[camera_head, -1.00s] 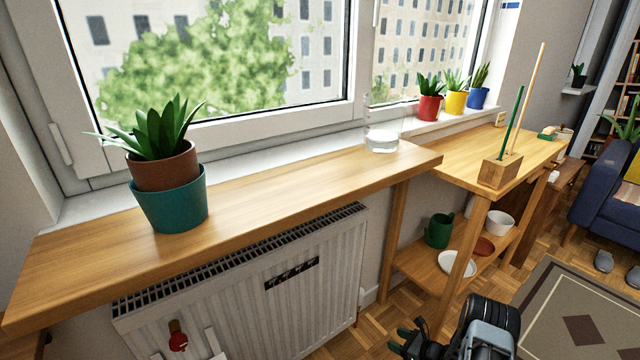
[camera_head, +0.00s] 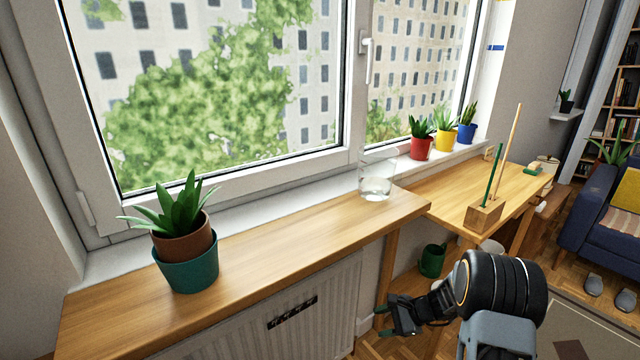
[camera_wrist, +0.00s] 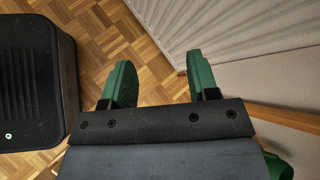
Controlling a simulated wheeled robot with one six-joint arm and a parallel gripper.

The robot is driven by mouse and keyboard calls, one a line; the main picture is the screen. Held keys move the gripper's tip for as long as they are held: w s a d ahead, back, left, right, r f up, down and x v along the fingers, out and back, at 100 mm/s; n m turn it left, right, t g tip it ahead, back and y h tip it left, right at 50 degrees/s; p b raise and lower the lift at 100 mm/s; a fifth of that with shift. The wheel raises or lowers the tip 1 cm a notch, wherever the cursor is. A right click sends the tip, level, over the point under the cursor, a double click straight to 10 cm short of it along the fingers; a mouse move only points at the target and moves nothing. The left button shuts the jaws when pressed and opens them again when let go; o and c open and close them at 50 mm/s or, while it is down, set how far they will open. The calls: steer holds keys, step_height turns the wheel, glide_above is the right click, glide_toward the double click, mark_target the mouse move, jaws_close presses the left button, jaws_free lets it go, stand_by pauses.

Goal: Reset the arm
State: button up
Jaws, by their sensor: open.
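My gripper (camera_head: 387,319) is at the lower middle of the head view, low in front of the wooden shelf and the lower table. In the wrist view my gripper (camera_wrist: 160,84) shows two green fingers spread apart with nothing between them. Beyond the fingers are the parquet floor (camera_wrist: 115,35) and the white radiator (camera_wrist: 235,30).
A wooden shelf (camera_head: 290,235) under the window carries a potted plant (camera_head: 185,265) and a glass of water (camera_head: 375,188). A lower table (camera_head: 440,192) holds a wooden block with sticks (camera_head: 483,215). A green mug (camera_head: 432,261) stands below it. Parquet is open beneath my gripper.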

steer(key=s+r+n+h+p, duration=0.3)
steer(key=s+r+n+p, duration=0.2)
steer(key=r, duration=0.8)
steer(key=s+a+r+n+h+p, duration=0.1)
steer(key=s+r+n+h+p, duration=0.2)
steer(key=r, duration=1.1)
steer(key=s+r+n+t+h+p, duration=0.1)
steer(key=s+r+n+h+p, duration=0.2)
steer(key=s+r+n+p, duration=0.4)
steer(key=s+r+p, duration=0.4)
steer(key=s+r, duration=0.1)
steer(key=r, duration=0.2)
steer(key=shift+s+a+r+h, duration=0.2)
steer(key=shift+a+h, duration=0.1)
steer(key=shift+a, duration=0.05)
